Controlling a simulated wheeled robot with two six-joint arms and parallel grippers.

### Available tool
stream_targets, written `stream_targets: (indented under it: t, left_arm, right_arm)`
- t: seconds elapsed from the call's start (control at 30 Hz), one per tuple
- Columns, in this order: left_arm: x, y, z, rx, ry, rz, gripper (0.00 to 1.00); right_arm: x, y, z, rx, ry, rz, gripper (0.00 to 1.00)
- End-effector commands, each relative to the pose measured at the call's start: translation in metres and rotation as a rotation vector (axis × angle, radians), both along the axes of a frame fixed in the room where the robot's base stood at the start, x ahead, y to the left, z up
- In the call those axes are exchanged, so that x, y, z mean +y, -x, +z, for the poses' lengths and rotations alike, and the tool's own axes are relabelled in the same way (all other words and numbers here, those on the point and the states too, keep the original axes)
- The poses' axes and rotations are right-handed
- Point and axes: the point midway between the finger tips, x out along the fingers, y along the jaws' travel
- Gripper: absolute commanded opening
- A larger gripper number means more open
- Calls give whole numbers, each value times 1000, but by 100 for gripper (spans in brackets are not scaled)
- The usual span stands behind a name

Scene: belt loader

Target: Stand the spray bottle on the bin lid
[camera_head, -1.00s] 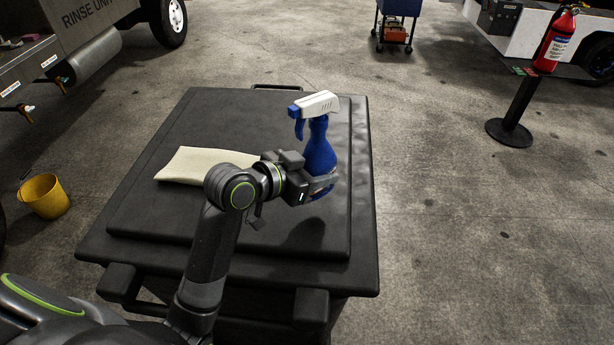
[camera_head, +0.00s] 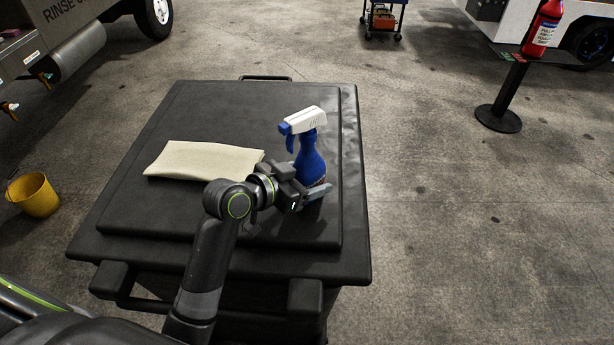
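The spray bottle (camera_head: 309,164) is blue with a white and blue trigger head. It is upright over the right part of the black bin lid (camera_head: 215,112). My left gripper (camera_head: 313,194) is at the bottle's lower body, with a grey finger across its near side. I cannot tell whether the fingers press on the bottle or stand slightly apart from it. The bottle's base is hidden behind the finger, and a dark shadow lies close by, so contact with the lid cannot be made out. My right gripper is out of view.
A folded cream cloth (camera_head: 204,160) lies on the lid left of the bottle. A yellow bucket (camera_head: 34,195) stands on the floor at left. A red extinguisher (camera_head: 543,30) is on a stand (camera_head: 510,92) at right. The lid's far part is clear.

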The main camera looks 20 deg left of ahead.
Motion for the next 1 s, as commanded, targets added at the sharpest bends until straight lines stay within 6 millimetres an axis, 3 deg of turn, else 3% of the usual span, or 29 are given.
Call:
stream_targets:
  t: [0.37, 1.0]
  left_arm:
    - [2, 3, 3, -2, -1, 0, 68]
    - [50, 78, 39, 0, -6, 1, 68]
  right_arm:
    - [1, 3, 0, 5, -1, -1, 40]
    - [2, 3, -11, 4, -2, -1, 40]
